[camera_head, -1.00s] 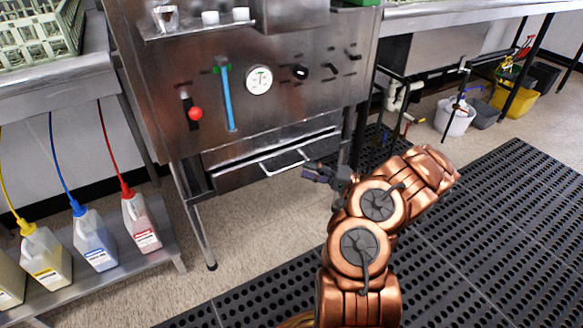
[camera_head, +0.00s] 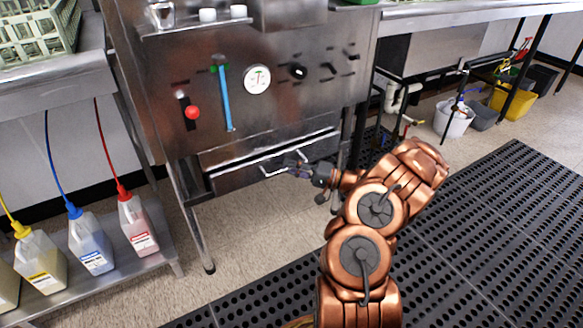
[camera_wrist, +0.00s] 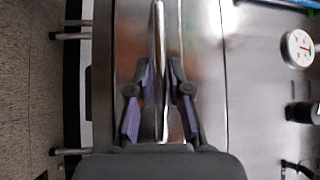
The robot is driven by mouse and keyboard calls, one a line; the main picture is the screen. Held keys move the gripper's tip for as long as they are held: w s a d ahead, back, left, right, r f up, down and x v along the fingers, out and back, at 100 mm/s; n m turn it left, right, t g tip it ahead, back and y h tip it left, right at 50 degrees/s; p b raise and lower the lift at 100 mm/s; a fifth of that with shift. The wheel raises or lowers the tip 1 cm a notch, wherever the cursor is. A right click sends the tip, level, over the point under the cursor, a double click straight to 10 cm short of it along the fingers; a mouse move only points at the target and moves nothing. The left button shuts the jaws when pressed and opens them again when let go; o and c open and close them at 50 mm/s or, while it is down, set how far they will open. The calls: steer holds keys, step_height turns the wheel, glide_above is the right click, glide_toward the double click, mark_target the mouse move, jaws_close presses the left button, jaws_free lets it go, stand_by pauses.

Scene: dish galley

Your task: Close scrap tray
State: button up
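The scrap tray (camera_head: 235,180) is a steel drawer low in the front of the dish machine. Its front seems to stand out from the machine, but how far is hard to tell. A bright bar handle (camera_head: 272,172) runs across it. My gripper (camera_head: 292,166) is at the right part of this handle. In the wrist view the handle (camera_wrist: 158,40) runs between the two purple-padded fingers of my gripper (camera_wrist: 161,78). The fingers stand apart on either side of the bar, and I see no clear grip on it.
Chemical jugs (camera_head: 92,240) stand on a low shelf at left. A machine leg (camera_head: 192,220) stands left of the tray. Black matting (camera_head: 470,230) is clear at right.

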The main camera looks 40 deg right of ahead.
jaws_close()
steer(key=shift+w, duration=0.1)
steer(key=shift+w+d+b, duration=0.1)
steer(key=shift+w+b, duration=0.3)
steer(key=shift+w, duration=0.7)
steer(key=shift+w+d, duration=0.1)
steer(key=shift+w, duration=0.05)
steer(key=shift+o, duration=2.4)
jaws_free()
